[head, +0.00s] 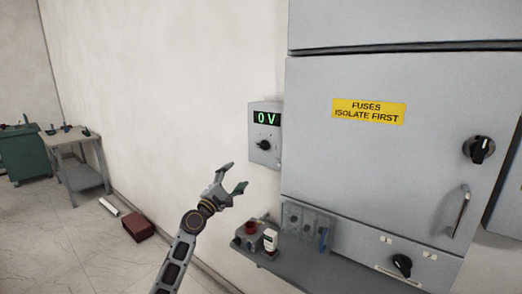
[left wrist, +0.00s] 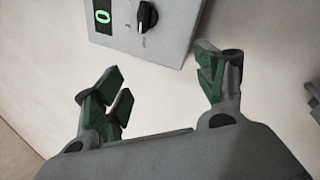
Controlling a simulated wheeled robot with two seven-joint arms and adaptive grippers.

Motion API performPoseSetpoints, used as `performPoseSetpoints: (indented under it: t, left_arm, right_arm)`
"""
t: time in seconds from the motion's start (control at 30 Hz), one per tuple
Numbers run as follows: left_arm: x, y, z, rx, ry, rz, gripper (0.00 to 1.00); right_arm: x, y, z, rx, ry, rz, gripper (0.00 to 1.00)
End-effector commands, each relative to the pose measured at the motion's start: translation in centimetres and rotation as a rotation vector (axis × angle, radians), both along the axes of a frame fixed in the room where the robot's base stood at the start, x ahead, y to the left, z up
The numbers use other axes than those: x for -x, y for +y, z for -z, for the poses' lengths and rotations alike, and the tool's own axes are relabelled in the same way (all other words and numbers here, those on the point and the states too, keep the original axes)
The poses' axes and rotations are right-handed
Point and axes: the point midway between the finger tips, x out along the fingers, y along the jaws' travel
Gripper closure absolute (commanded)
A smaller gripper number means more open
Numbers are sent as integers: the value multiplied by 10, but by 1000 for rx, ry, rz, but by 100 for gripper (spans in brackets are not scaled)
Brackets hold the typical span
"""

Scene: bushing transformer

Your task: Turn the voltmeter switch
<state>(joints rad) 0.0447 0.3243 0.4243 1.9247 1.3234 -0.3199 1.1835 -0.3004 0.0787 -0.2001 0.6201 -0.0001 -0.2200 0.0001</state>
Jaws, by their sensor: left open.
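The voltmeter (head: 265,132) is a small grey box on the white wall, left of the big cabinet. Its green display (head: 266,118) reads 0 V. Its black switch knob (head: 263,145) sits below the display. In the left wrist view the knob (left wrist: 147,16) is near the top, beside the partly seen display (left wrist: 102,16). My left gripper (head: 236,177) is open and empty, below and left of the voltmeter in the head view, apart from it. In the left wrist view its green-padded fingers (left wrist: 165,85) are spread wide below the box. My right gripper is not in view.
The grey cabinet (head: 390,165) has a yellow fuses label (head: 369,111), a black rotary knob (head: 479,149) and a handle (head: 458,211). A shelf (head: 320,272) below holds small items. A red box (head: 138,226) and a table (head: 75,150) stand left. Bare wall surrounds the voltmeter's left side.

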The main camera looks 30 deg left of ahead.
Motion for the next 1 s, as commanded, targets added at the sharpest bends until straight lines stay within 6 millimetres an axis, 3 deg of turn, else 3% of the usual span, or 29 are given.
performPoseSetpoints:
  t: [0.1, 0.27, 0.7, 1.0]
  left_arm:
    - [6, -11, -17, 152, -35, 84, 29]
    - [10, -20, -28, 356, -55, 189, 29]
    - [11, -26, -30, 837, -40, 398, 29]
    - [11, -26, -29, 999, -31, 456, 29]
  right_arm:
    - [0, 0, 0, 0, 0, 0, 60]
    - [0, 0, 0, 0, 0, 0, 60]
    - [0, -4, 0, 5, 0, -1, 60]
    - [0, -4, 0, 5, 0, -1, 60]
